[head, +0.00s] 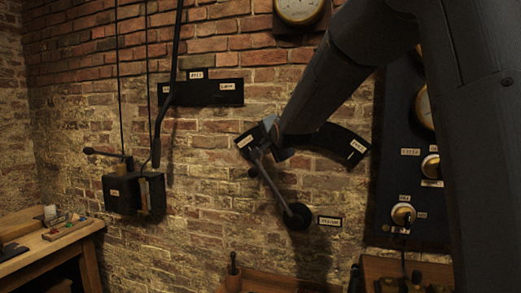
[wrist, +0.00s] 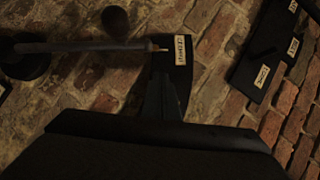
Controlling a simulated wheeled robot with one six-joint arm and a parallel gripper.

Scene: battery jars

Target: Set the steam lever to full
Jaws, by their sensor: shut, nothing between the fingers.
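The lever (head: 273,184) is a grey bar on a round dark pivot (head: 297,216) on the brick wall. It slants up and left to the left end of a dark curved plate (head: 325,139). The bar (wrist: 85,46) also shows in the wrist view, its brass tip beside a small label (wrist: 180,50) too blurred to read surely. A dark round knob (wrist: 115,20) stands near the bar. My gripper (head: 270,133) is at the plate's left end by the lever's upper end. In the wrist view my gripper (wrist: 163,88) is shut and empty, beside the tip; contact is unclear.
A pale label (head: 330,221) is right of the pivot. Another dark plate with labels (head: 208,93), a long rod and a black box (head: 133,193) are at left. A dark gauge panel (head: 400,225) stands at right, partly behind my arm. A wooden bench (head: 50,240) is lower left.

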